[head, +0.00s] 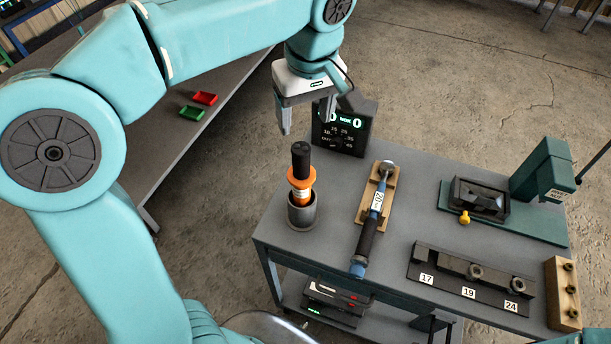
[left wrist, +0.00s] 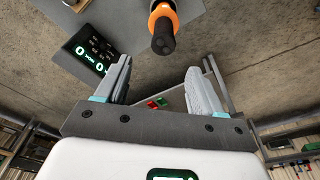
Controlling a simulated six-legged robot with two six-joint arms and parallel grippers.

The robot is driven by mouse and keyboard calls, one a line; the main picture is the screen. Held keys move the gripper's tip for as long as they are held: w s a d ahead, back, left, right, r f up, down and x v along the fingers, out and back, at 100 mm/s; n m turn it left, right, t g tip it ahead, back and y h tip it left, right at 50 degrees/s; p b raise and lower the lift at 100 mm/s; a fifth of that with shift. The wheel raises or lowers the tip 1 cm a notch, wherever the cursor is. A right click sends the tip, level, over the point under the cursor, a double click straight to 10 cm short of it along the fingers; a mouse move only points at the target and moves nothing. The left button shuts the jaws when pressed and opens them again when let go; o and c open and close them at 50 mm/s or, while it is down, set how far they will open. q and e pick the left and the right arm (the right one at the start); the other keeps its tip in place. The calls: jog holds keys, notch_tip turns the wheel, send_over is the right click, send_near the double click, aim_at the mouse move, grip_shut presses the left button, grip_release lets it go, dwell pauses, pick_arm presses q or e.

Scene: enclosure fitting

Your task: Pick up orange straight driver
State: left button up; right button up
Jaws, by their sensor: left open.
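The orange straight driver (head: 301,181) stands upright in a grey cup-shaped holder (head: 301,214) at the table's left side. It has a black top and an orange collar. In the left wrist view the driver (left wrist: 163,30) shows at the top middle, beyond the fingertips. My left gripper (head: 305,118) is open and empty, above the driver and apart from it. Its two fingers (left wrist: 160,80) are spread wide in the left wrist view. My right gripper is not in view.
A black display box (head: 345,128) stands close behind the driver. A blue torque wrench (head: 374,215) lies on a wooden rest to the right. A black socket rail (head: 470,278) and a green vise-like fixture (head: 505,205) sit further right. Red and green trays (head: 205,98) lie on another bench.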

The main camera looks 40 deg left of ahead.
aim_at(300, 150)
pick_arm(q)
jog(key=f, duration=0.2)
jog(key=s+f, duration=0.1)
jog(key=f, duration=0.2)
jog(key=w+f, duration=0.1)
jog(key=f, duration=0.1)
jog(key=a+f, duration=0.1)
jog(key=shift+w+f, duration=0.2)
jog(key=shift+s+d+f+p, duration=0.1)
jog(key=shift+s+f+p, duration=0.25)
jog(key=shift+s+f, duration=0.1)
jog(key=f, duration=0.3)
jog(key=w+f+p, duration=0.1)
jog(key=shift+a+f, duration=0.3)
jog(key=shift+s+d+r, duration=0.1)
jog(key=shift+s+r, duration=0.05)
jog(key=shift+s, duration=0.15)
jog(key=shift+c, duration=1.2)
jog(key=shift+w, duration=0.2)
grip_shut()
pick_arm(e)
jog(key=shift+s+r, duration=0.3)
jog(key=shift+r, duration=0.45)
